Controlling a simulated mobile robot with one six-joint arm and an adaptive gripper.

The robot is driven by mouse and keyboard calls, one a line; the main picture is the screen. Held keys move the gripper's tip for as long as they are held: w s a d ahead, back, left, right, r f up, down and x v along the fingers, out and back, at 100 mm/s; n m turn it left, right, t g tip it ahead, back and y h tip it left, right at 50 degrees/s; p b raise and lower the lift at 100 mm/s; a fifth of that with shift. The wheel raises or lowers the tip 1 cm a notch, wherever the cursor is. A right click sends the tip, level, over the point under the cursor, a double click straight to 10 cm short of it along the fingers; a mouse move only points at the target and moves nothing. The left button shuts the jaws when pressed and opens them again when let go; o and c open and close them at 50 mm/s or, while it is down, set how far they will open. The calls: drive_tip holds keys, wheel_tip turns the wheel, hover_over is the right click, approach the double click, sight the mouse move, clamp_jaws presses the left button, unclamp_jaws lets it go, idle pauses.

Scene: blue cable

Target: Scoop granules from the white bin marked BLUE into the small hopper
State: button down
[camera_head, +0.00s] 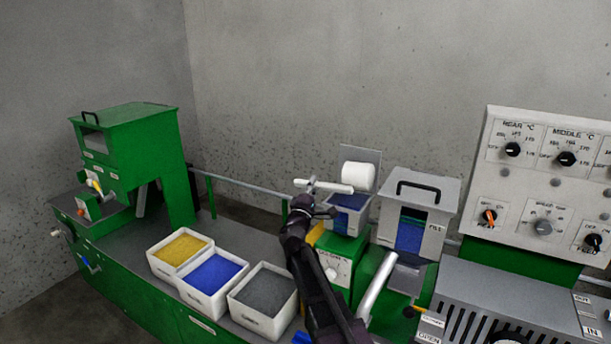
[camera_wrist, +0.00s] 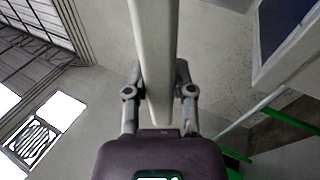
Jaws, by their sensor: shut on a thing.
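My gripper (camera_head: 312,190) is shut on the handle of a white scoop (camera_head: 362,177). In the wrist view, the pale handle (camera_wrist: 155,60) runs between my two fingers (camera_wrist: 158,95). The scoop's rounded head is at the handle's right end, above the small hopper (camera_head: 347,222). Its opening is not visible, so I cannot tell whether it holds granules. The small hopper has a raised grey lid and blue inside. The white bin of blue granules (camera_head: 190,291) stands left of my arm, between two other bins. I cannot read its label.
A white bin of yellow granules (camera_head: 158,266) and one of grey granules (camera_head: 257,318) flank the blue bin. A larger hopper (camera_head: 437,209) with a black handle stands close right of the small hopper. A control panel (camera_head: 541,215) is farther right. A green machine (camera_head: 135,150) stands left.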

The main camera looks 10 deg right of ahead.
sight(306, 180)
drive_tip(key=r+m+p, duration=0.1)
drive_tip(key=w+a+r+m+g+h+p, duration=0.1)
drive_tip(key=shift+a+r+m, duration=0.15)
drive_tip(key=shift+a+m, duration=0.15)
drive_tip(key=shift+m, duration=0.1)
drive_tip(key=shift+w+a+r+m+h+p, duration=0.2)
drive_tip(key=shift+a+r+m+h+p, duration=0.15)
drive_tip(key=shift+m+h, duration=0.5)
drive_tip(key=shift+r+m, duration=0.1)
drive_tip(key=shift+m, duration=0.15)
